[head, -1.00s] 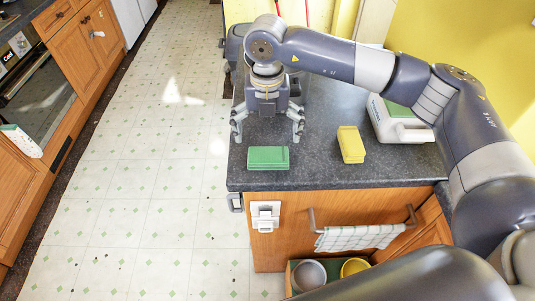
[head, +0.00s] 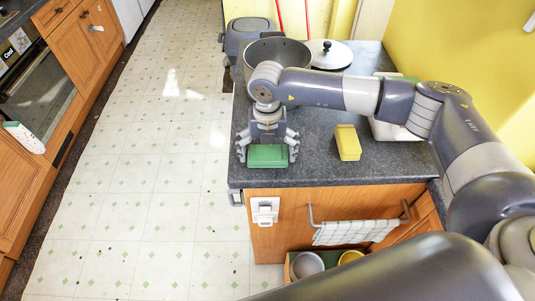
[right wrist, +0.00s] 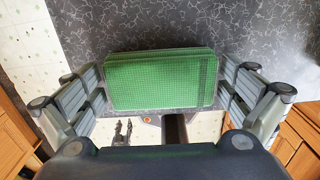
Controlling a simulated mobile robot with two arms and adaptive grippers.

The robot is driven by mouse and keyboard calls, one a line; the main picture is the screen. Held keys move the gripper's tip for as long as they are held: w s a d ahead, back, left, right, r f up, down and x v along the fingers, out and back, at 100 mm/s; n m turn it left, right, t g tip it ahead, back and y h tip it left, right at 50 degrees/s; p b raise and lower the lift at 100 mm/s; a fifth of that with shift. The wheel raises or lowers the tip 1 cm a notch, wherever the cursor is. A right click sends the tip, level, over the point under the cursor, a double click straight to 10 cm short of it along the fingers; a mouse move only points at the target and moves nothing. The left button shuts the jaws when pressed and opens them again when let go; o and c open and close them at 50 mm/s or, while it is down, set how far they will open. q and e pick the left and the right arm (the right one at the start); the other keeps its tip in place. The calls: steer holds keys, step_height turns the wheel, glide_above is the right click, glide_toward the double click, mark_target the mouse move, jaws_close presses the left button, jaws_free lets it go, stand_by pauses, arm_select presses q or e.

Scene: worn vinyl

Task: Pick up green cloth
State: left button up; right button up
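The green cloth (head: 268,155) is a flat, folded rectangular block on the dark counter near its front left corner. In the right wrist view the cloth (right wrist: 160,80) lies level between the fingers. My right gripper (head: 267,150) is over it, pointing down, with one finger at each short side. The fingers are spread, close beside the cloth; I cannot tell whether they touch it. My left gripper does not show in the head view; a small grey two-pronged shape low in the right wrist view may be it, too small to read.
A yellow block (head: 348,142) stands to the right on the counter (head: 315,165). A large pot (head: 278,53) and a white lid (head: 330,54) are behind. A checked towel (head: 355,232) hangs on the front rail. An open drawer below holds bowls (head: 307,264). Floor at left is clear.

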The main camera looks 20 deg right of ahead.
mark_target(268, 153)
steer(key=c, duration=0.4)
steer(key=shift+o, duration=0.2)
steer(key=shift+r, duration=0.1)
steer(key=shift+r+b, duration=0.5)
steer(key=shift+r, duration=0.05)
steer(key=shift+s+a+r+b, duration=0.1)
steer(key=shift+s+r+b, duration=0.05)
steer(key=shift+r+b, duration=0.3)
steer(key=shift+s+r+b, duration=0.15)
steer(key=shift+r+b, duration=0.05)
steer(key=shift+r, duration=0.35)
steer(key=s+a+r+b, duration=0.1)
steer(key=s+a+b, duration=0.1)
steer(key=s, duration=0.5)
steer(key=s+a+b, duration=0.2)
steer(key=s, duration=0.5)
steer(key=shift+s+a+r, duration=0.35)
steer(key=shift+r, duration=0.05)
